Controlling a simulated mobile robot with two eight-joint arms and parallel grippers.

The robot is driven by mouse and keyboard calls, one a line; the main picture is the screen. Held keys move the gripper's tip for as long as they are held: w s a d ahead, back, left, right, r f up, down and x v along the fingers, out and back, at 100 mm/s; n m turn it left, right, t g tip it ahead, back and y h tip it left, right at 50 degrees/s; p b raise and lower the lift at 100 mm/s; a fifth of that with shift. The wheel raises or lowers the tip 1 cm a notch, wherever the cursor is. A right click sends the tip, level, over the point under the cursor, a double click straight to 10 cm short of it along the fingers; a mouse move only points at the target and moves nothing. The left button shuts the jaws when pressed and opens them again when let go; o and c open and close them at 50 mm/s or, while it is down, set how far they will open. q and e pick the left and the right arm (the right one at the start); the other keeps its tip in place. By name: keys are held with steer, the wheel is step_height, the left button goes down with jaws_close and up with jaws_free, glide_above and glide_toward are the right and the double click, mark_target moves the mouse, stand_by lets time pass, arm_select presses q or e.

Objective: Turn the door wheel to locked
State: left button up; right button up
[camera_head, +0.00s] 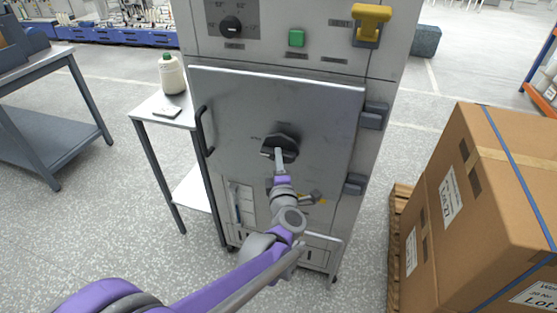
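The door wheel (286,141) is a dark knob in the middle of the grey cabinet door (235,115). Small markings surround it, too small to read. My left gripper (279,154) is at the lower part of the wheel, overlapping it in the picture. Its light fingers point up at the wheel, and I cannot tell whether they grip it or only touch it. The door looks closed, with a dark bar handle (204,131) on its left and hinges (374,116) on its right. My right gripper is out of view.
A black dial (231,27), a green button (296,38) and a yellow lever (371,19) sit above the door. A side table (145,115) with a bottle (172,74) stands left. Strapped cardboard boxes (480,190) on a pallet (396,250) stand right.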

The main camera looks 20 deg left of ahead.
arm_select(q)
jaws_close()
steer(key=shift+f+m, duration=0.1)
steer(key=shift+m, duration=0.3)
steer(key=shift+a+f+m+t+h+b, duration=0.15)
steer(key=shift+m+t+h+b, duration=0.65)
steer(key=shift+m, duration=2.8)
steer(key=shift+a+f+m+t+h+b, duration=0.15)
steer(key=shift+m+t+h, duration=1.2)
steer(key=shift+m, duration=2.25)
steer(key=shift+a+f+m+t+h+b, duration=0.15)
steer(key=shift+m+t+h+b, duration=0.4)
steer(key=shift+m+h, duration=2)
steer(key=shift+r+m+y, duration=0.1)
steer(key=shift+m+y, duration=1)
steer(key=shift+m, duration=0.15)
